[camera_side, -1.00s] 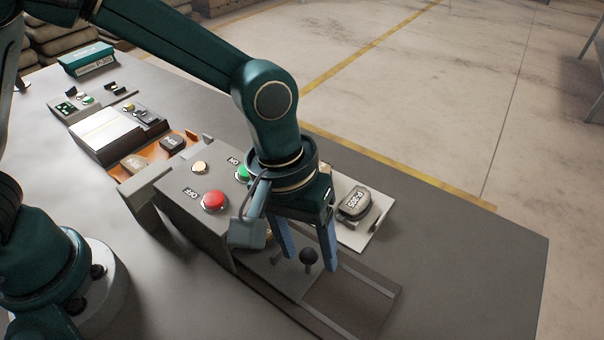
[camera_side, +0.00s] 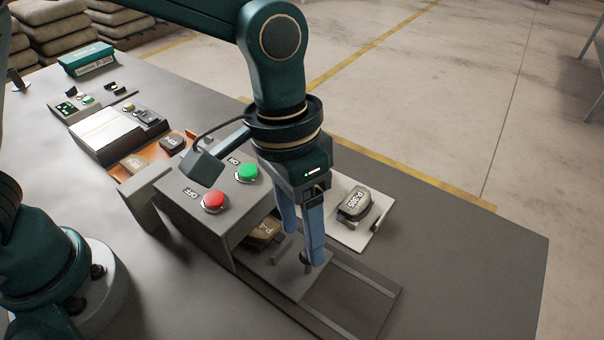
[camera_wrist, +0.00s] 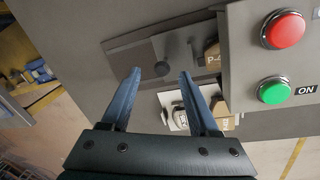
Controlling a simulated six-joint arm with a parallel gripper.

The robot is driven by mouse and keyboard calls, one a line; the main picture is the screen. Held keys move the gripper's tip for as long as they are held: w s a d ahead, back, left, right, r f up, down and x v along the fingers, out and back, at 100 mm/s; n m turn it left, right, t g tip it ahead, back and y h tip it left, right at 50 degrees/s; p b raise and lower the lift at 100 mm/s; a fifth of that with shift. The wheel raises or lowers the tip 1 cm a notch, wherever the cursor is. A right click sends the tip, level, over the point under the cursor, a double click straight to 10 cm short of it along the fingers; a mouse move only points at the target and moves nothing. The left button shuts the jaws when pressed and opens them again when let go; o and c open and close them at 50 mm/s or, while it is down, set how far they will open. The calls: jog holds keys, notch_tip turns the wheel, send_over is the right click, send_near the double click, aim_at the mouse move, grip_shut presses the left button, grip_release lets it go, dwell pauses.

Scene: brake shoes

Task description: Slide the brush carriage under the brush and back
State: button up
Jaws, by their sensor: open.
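The brush carriage (camera_side: 285,279) is a flat grey plate in its rail, partly inside the grey brush housing (camera_side: 223,222). A brown brake shoe (camera_side: 262,232) sits on it at the housing mouth and also shows in the wrist view (camera_wrist: 211,55). The carriage's dark ball knob (camera_side: 306,258) stands near its outer end, partly covered by a finger in the side view. My gripper (camera_side: 304,248) is open, pointing down over the knob. In the wrist view the knob (camera_wrist: 161,69) appears between the fingertips; contact cannot be told. The brush is hidden inside the housing.
The housing top carries a red OFF button (camera_side: 215,201) and a green ON button (camera_side: 247,173). A dark brake shoe (camera_side: 354,204) lies on a white plate (camera_side: 376,226) right of my gripper. The outer rail (camera_side: 351,300) is empty. An orange tray (camera_side: 127,171) holds more shoes.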

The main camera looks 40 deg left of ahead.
jog(key=m, duration=0.4)
jog(key=shift+w+d+m+g, duration=0.15)
jog(key=shift+w+m+g, duration=0.15)
jog(key=shift+g, duration=0.1)
jog(key=shift+w+m, duration=0.1)
jog(key=shift+m, duration=0.7)
jog(key=shift+w+d+f+m+g+y, duration=0.1)
jog(key=shift+w+f+m+g+y, duration=0.1)
jog(key=shift+m+g+y, duration=0.1)
jog(key=shift+w+f, duration=0.1)
jog(key=shift+f, duration=0.1)
jog(key=shift+s+d+f, duration=0.15)
jog(key=shift+s+f, duration=0.05)
jog(key=shift+f, duration=1.1)
jog(key=shift+s+d+f, duration=0.1)
jog(key=shift+s+f, duration=0.1)
jog(key=shift+f, duration=1.1)
grip_shut()
